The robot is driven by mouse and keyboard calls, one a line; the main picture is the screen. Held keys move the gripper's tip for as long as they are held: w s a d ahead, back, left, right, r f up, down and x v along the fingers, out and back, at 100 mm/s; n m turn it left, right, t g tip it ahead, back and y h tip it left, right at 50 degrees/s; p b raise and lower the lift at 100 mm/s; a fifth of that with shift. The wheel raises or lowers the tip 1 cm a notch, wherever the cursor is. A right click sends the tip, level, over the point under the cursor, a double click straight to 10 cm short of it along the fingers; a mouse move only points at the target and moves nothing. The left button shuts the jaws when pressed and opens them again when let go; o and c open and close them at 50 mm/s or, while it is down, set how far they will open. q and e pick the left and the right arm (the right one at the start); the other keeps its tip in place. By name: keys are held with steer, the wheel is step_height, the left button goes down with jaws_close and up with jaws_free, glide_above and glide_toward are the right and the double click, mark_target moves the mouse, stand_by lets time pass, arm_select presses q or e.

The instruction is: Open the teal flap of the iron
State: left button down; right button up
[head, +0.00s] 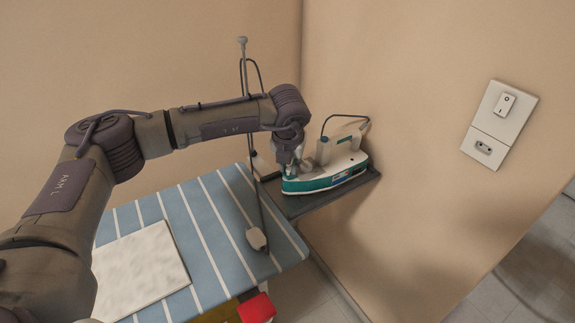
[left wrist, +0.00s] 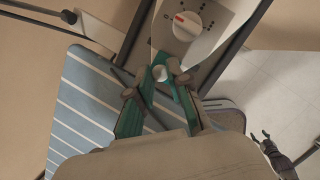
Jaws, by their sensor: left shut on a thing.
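The white and teal iron (head: 322,178) stands on a small dark shelf (head: 335,197) in the corner, its nose to the left. In the left wrist view its white top with a round dial (left wrist: 187,24) is at the upper middle. My left gripper (head: 291,153) is at the iron's nose, seen from above. In the left wrist view its fingers (left wrist: 158,88) are close around the teal flap (left wrist: 160,58) below the dial. The flap is partly hidden by the fingers. My right gripper (left wrist: 260,135) is small at the lower right of the left wrist view, its fingers apart and empty.
A blue striped ironing board (head: 212,215) lies left of the shelf, with a folded white cloth (head: 138,270) on it. A cord holder pole (head: 243,75) rises from the board. A red thing (head: 257,308) is below its edge. A switch panel (head: 498,124) is on the right wall.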

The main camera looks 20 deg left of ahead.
arm_select(q)
steer(key=shift+w+d+r+g+y, duration=0.15)
steer(key=shift+w+d+g+y, duration=0.15)
steer(key=shift+g+y, duration=0.2)
steer(key=shift+w+d+r+g+y, duration=0.1)
steer(key=shift+w+d+g+y, duration=0.15)
steer(key=shift+g+y, duration=0.25)
steer(key=shift+w+d+m+g+y+b, duration=0.1)
steer(key=shift+w+m+g+y+b, duration=0.1)
steer(key=shift+g+y, duration=0.3)
steer(key=shift+w+d+m+g+y+b, duration=0.1)
steer(key=shift+w+m+g+y+b, duration=0.1)
steer(key=shift+g, duration=0.5)
steer(key=c, duration=1.1)
jaws_free()
steer(key=shift+w, duration=0.1)
steer(key=v, duration=1.2)
steer(key=shift+d, duration=0.15)
steer(key=shift+w, duration=0.1)
